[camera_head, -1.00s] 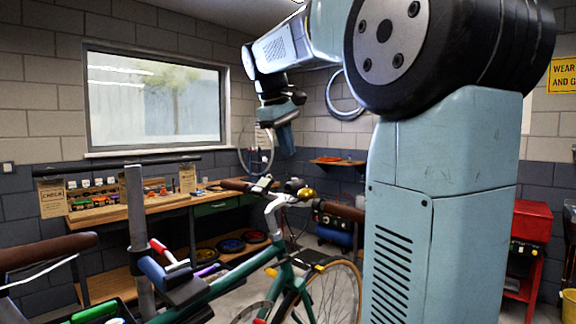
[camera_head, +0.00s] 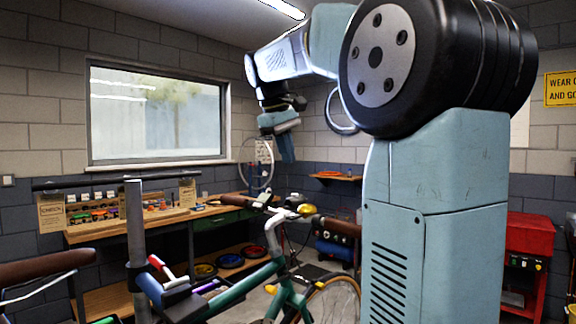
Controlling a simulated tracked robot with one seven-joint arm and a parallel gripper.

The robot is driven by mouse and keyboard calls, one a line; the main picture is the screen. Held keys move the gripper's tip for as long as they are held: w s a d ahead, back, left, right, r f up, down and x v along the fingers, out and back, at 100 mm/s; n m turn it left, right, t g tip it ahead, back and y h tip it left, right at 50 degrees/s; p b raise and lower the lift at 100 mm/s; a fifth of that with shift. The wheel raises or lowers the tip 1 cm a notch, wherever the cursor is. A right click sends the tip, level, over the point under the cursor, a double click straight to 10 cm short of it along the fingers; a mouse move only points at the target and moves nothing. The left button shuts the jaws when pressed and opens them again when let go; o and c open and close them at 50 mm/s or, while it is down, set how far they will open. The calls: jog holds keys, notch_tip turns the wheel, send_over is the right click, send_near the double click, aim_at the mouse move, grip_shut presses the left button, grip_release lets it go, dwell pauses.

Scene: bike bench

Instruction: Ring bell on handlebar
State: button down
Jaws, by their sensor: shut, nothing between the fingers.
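A small brass-yellow bell (camera_head: 306,210) sits on the handlebar (camera_head: 278,220) of a green bicycle (camera_head: 248,283), just right of the stem. My gripper (camera_head: 287,158) is shut and empty. It hangs above the handlebar, a little above and left of the bell in the picture, with clear space between them. Its fingers point down. How far it is from the bell in depth is hard to tell.
The bike is clamped in a repair stand with a grey post (camera_head: 136,240). A wooden workbench (camera_head: 150,220) with small items runs along the wall under the window. A red cabinet (camera_head: 530,233) stands at the right.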

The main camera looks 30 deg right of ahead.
aim_at(292, 216)
jog(key=shift+w+d+r+g+y, duration=0.15)
jog(key=shift+d+g+y, duration=0.25)
jog(key=shift+y, duration=0.5)
jog(key=shift+w+d+g+y, duration=0.1)
jog(key=shift+d+g+y, duration=0.3)
jog(key=shift+y, duration=0.5)
jog(key=shift+d, duration=0.1)
notch_tip(292, 216, down, 14)
